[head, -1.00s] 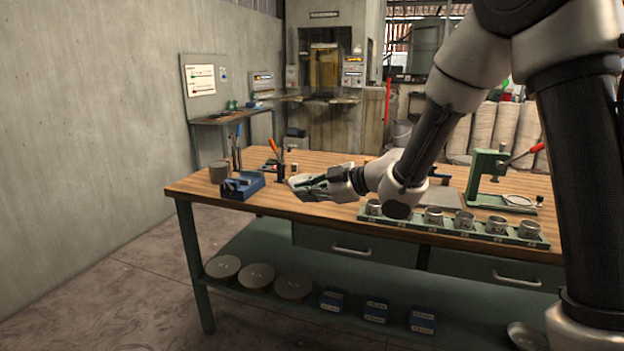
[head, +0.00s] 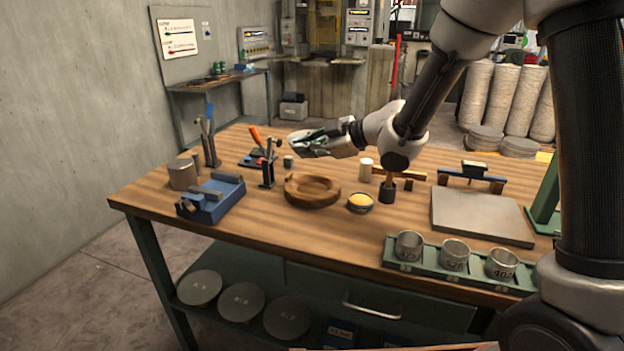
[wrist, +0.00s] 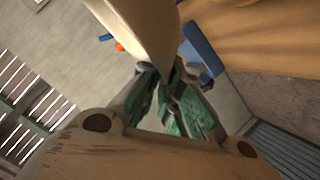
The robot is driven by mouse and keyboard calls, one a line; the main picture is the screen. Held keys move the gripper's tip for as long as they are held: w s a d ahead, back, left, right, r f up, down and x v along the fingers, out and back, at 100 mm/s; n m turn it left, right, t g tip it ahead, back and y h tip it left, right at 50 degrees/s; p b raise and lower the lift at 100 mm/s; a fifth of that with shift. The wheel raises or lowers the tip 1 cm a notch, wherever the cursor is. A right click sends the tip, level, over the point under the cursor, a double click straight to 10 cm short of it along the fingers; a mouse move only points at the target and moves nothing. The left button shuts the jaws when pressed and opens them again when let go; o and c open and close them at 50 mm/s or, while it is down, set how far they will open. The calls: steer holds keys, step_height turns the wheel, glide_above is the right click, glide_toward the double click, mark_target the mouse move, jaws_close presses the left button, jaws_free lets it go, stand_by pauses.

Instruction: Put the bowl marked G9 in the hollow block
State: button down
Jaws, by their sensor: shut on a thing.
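My gripper (head: 318,142) is raised above the bench, shut on a pale, thin-walled bowl (head: 298,144) by its edge. In the wrist view the green-padded fingers (wrist: 173,90) close on the bowl (wrist: 142,25), whose smooth curved wall reaches to the top of the picture. I cannot read a G9 mark on it. The hollow block (head: 312,190), a round wooden block with a dished top, sits on the bench. In the head view it appears just below my gripper, and its hollow looks empty. How far my gripper is above or behind it is hard to tell.
The wooden bench (head: 270,225) holds a blue vise (head: 212,200) left of the block and a small tin with yellow contents (head: 360,203) at its right. Upright tools (head: 267,165) stand behind it. A green rack (head: 430,266) of metal cups and a grey plate (head: 482,216) are further right.

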glide_above(306, 196)
step_height(306, 196, down, 5)
steer(key=shift+w+f, duration=0.1)
steer(key=shift+w, duration=0.05)
steer(key=shift+f, duration=2.4)
steer(key=shift+f, duration=0.1)
steer(key=shift+f, duration=0.4)
steer(key=shift+f, duration=0.1)
steer(key=c, duration=1.6)
jaws_free()
steer(key=shift+c, duration=0.2)
